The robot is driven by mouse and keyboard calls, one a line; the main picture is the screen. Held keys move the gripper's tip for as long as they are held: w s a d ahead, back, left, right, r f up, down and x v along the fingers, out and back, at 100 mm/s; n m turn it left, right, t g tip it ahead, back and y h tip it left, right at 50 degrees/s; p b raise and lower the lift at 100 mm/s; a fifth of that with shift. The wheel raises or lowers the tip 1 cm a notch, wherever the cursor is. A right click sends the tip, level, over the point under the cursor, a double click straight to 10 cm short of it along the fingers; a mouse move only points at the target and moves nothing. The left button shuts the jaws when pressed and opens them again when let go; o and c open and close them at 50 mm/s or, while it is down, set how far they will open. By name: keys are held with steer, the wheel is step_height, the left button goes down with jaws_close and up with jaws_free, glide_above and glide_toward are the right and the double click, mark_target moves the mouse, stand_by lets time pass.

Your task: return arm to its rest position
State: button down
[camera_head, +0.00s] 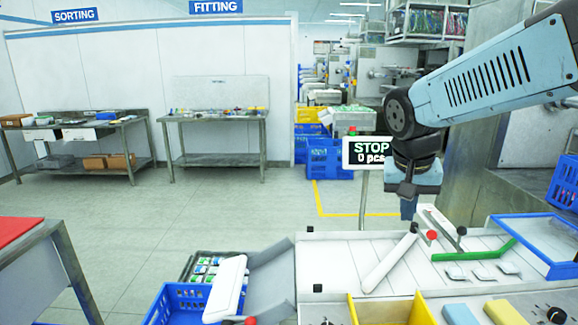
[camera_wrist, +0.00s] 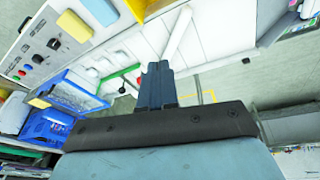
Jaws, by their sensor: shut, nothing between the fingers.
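My gripper (camera_head: 408,207) hangs from my light blue arm at the right of the head view, pointing down above the white work surface (camera_head: 335,262). In the wrist view my gripper (camera_wrist: 158,68) shows its two dark blue fingers side by side and touching. They are shut with nothing between them. Below it in the head view lie a white bar (camera_head: 390,262) and a green strip (camera_head: 478,252). I cannot tell the exact height of the fingertips above the surface.
A display sign (camera_head: 367,151) reading STOP, 0 pcs stands on a post left of my gripper. A yellow bin (camera_head: 392,310) and a blue crate (camera_head: 175,303) are at the front. A blue-framed tray (camera_head: 540,240) is at right.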

steer(key=s+r+n+t+y, duration=0.1)
steer(key=s+r+n+t, duration=0.1)
steer(key=s, duration=0.6)
steer(key=shift+s+d+n+t+y, duration=0.15)
steer(key=shift+s+n+t+y, duration=0.3)
steer(key=shift+n, duration=0.35)
stand_by(1.6)
